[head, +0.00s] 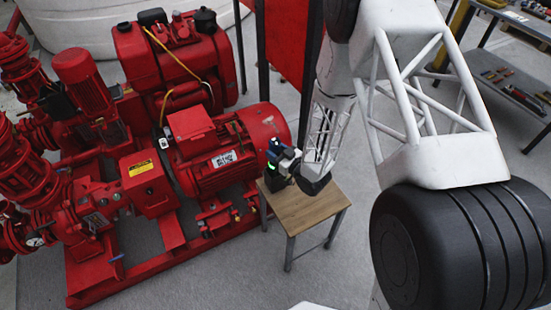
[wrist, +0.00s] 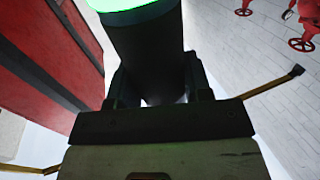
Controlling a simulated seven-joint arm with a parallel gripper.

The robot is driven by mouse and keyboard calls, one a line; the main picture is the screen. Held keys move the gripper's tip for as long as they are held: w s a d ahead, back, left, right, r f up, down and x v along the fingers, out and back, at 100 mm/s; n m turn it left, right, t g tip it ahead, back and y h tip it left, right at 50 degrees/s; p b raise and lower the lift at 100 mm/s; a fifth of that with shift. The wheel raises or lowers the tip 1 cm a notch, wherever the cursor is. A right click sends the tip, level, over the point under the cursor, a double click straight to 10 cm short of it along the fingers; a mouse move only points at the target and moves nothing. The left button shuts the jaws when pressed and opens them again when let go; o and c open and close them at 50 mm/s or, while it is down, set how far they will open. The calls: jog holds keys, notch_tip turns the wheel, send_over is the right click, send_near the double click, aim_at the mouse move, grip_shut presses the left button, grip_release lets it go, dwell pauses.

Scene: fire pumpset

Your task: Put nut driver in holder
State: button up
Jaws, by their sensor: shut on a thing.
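My gripper (head: 280,164) is above the left part of a small wooden table (head: 310,207). In the wrist view, my gripper (wrist: 160,92) is shut on a thick dark cylinder with a bright green end, which looks like the nut driver (wrist: 147,50). The green end is cut off by the picture's top edge. In the head view, a small green glow shows at the gripper, and the held thing is too small to make out in detail. Its lower part is hidden by the gripper body. I cannot make out the holder for sure in either view.
A large red pumpset (head: 200,150) stands close on the left of the table. A red panel (head: 290,45) hangs behind my arm. Shelves with small tools (head: 510,85) stand at the far right. Grey floor is clear in front of the table.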

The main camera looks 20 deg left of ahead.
jog(key=shift+f, duration=0.1)
jog(key=shift+f, duration=2.1)
jog(key=o, duration=1)
jog(key=shift+d, duration=0.15)
jog(key=shift+v, duration=5.9)
jog(key=shift+w, duration=0.1)
